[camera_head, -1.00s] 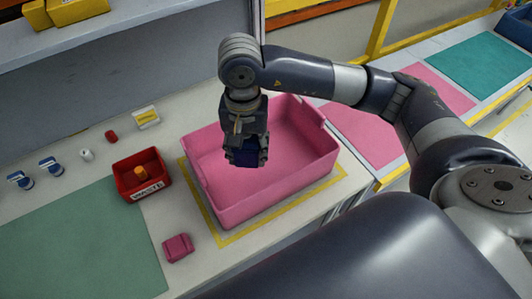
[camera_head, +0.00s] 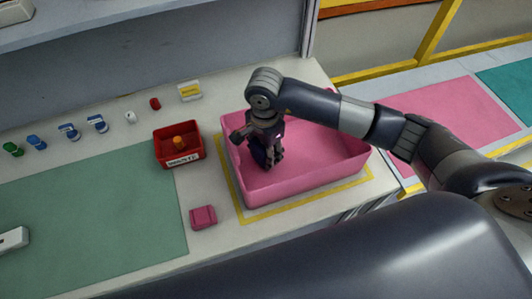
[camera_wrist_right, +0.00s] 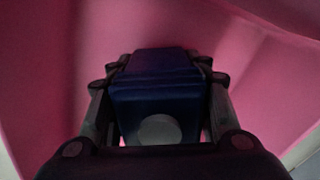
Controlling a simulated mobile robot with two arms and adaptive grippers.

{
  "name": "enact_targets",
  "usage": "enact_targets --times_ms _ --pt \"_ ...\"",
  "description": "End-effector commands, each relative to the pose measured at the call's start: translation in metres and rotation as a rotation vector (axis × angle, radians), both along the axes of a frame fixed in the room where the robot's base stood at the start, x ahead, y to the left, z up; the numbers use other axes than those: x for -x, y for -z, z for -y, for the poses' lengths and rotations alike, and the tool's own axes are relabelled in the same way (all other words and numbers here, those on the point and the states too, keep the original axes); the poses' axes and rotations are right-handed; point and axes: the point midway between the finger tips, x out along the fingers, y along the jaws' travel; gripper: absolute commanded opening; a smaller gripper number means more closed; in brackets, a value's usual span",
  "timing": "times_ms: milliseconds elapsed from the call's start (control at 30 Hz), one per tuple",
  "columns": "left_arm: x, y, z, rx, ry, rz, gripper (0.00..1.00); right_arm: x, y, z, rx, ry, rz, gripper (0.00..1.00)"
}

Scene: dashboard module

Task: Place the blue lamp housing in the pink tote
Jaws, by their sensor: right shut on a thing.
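The pink tote (camera_head: 310,179) stands on the bench inside a yellow outline. My right gripper (camera_head: 268,160) reaches down into the left part of the tote. It is shut on the dark blue lamp housing (camera_head: 259,154), which is mostly hidden by the fingers in the head view. In the right wrist view the blue lamp housing (camera_wrist_right: 158,98) sits between the two fingers, with a grey round spot on its near face. Pink tote walls (camera_wrist_right: 50,60) surround it there. I cannot tell whether the housing touches the tote floor. My left gripper is not in view.
A red waste bin (camera_head: 178,155) with an orange piece inside stands left of the tote. A pink block (camera_head: 203,217) lies in front of the bin. Several small coloured parts line the back. A green mat (camera_head: 90,215) covers the left.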

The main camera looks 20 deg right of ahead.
Motion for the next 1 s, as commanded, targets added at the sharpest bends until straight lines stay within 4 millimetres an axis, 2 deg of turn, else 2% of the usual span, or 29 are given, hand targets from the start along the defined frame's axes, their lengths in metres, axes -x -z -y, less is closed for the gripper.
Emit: enact_targets --times_ms 100,200,533,567,633,1000 --pt "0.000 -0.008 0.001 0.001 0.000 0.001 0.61 0.001 0.017 0.000 0.002 0.001 -0.006 0.17" --pt "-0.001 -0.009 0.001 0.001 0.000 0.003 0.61 0.001 0.025 0.000 0.000 -0.001 -0.002 0.17" --pt "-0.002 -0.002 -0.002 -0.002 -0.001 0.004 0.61 0.000 0.029 0.000 0.000 -0.001 0.000 0.17" --pt "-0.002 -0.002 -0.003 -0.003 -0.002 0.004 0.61 0.000 0.029 0.000 0.001 -0.001 0.000 0.47" --pt "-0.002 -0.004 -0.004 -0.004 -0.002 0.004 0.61 0.000 0.028 0.000 0.000 -0.001 -0.001 0.63" --pt "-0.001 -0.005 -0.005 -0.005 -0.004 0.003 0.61 0.000 0.027 0.000 0.000 -0.001 -0.001 0.65"
